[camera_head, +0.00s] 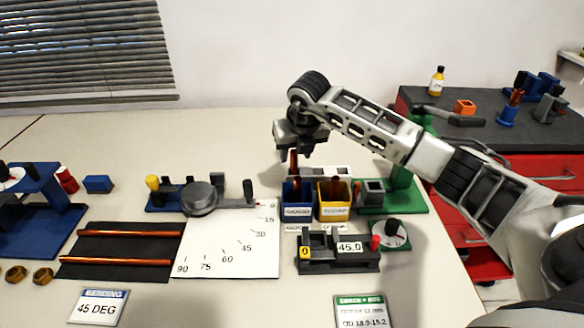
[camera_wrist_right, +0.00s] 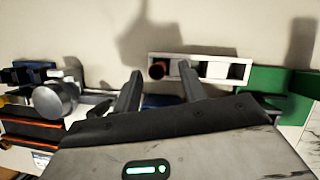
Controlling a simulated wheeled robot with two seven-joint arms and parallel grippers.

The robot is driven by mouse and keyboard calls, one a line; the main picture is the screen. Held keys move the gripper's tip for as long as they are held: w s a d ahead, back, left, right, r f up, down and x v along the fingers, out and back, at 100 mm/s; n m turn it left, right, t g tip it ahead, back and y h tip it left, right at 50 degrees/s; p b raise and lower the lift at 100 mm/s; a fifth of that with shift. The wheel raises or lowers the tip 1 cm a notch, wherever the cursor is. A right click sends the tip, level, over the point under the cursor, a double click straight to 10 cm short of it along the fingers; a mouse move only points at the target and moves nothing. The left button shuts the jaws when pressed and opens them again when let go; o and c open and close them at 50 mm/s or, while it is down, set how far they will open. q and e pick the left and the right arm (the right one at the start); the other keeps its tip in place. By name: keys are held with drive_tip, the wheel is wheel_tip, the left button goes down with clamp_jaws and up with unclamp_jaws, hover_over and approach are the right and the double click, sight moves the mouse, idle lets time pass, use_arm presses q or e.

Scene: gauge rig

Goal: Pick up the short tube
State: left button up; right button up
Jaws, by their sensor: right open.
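A short copper-coloured tube (camera_head: 294,162) stands upright behind the blue bin in the head view, apparently in the left end of a white slotted rack (camera_head: 328,170). In the right wrist view the tube's round end (camera_wrist_right: 157,70) shows at the rack's (camera_wrist_right: 207,68) left end, between my finger tips in the picture. My right gripper (camera_head: 297,152) points down above the tube; its fingers (camera_wrist_right: 160,72) are apart, with nothing seen held. Whether the tube top is between the fingers in depth, I cannot tell. My left gripper is not in view.
A blue bin (camera_head: 297,198) and yellow bin (camera_head: 334,204) stand in front of the rack. A green-based fixture (camera_head: 405,200) is to the right, a gauge (camera_head: 338,262) in front. Two long copper tubes (camera_head: 130,261) lie on a black mat (camera_head: 120,246) at left.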

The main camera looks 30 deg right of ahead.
sight(294, 168)
drive_tip(key=b+x, duration=0.1)
drive_tip(key=x, duration=0.2)
drive_tip(key=shift+w+a+f+b, duration=0.1)
drive_tip(key=shift+w+f+b, duration=0.1)
drive_tip(key=shift+b, duration=0.1)
drive_tip(key=shift+s+r, duration=0.1)
drive_tip(key=shift+r, duration=0.05)
clamp_jaws()
